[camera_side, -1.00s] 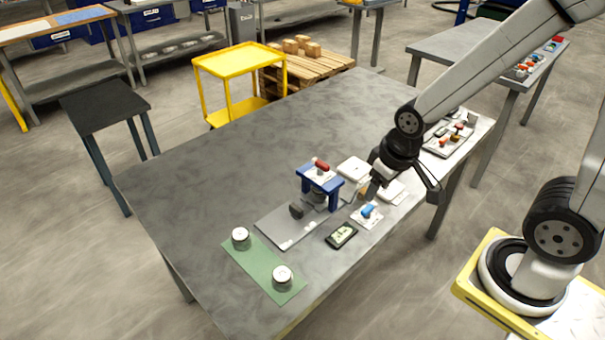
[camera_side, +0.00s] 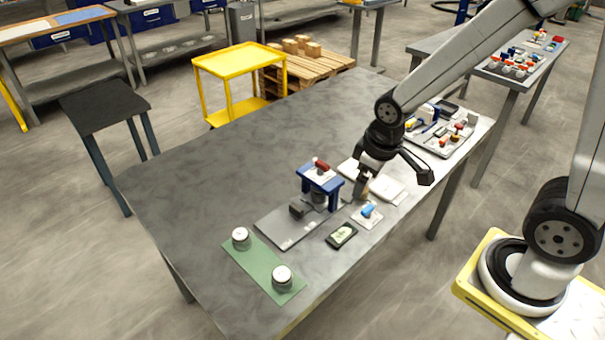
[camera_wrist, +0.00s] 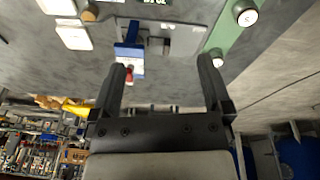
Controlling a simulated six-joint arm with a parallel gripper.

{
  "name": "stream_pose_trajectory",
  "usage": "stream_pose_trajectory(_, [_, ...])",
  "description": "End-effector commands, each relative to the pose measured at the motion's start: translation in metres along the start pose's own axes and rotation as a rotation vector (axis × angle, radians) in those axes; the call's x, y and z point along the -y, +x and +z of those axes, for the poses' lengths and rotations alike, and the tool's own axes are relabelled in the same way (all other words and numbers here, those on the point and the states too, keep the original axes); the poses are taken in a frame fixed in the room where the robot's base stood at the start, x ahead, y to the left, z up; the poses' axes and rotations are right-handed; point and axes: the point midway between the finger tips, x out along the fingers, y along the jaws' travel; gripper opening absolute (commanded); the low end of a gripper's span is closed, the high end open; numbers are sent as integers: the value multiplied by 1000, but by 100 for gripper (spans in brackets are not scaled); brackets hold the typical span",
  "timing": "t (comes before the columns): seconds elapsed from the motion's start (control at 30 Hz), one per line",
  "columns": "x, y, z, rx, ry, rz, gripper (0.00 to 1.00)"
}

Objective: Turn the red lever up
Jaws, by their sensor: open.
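The red lever (camera_side: 322,165) sits on top of a small blue press frame (camera_side: 307,183) with a white top plate. It lies slanted across the plate. In the wrist view the lever (camera_wrist: 129,74) shows small, by the left fingertip, at the near edge of the blue frame (camera_wrist: 133,36). My gripper (camera_side: 372,176) is to the right of the press in the side view, apart from the lever. The wrist view shows my gripper (camera_wrist: 163,66) with its fingers wide apart and nothing between them. Its fingertips are partly hidden in the side view.
A grey plate with a dark block (camera_side: 297,209) lies at the press. A blue lever on a white plate (camera_side: 368,211), a dark display (camera_side: 342,235) and white boxes (camera_side: 388,188) are close by. A green mat (camera_side: 262,276) holds two round pieces. The table's left half is clear.

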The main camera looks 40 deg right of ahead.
Motion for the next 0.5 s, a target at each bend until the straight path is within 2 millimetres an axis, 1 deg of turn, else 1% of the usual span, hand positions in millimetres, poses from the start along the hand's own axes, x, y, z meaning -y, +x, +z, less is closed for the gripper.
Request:
stream_pose_trajectory(0.03, [-2, 2, -10, 15, -66, 6, 100])
stream_pose_trajectory(0.27, [-18, 14, -58, 105, -444, 39, 100])
stream_pose_trajectory(0.5, [-36, 30, -105, 222, -837, 70, 100])
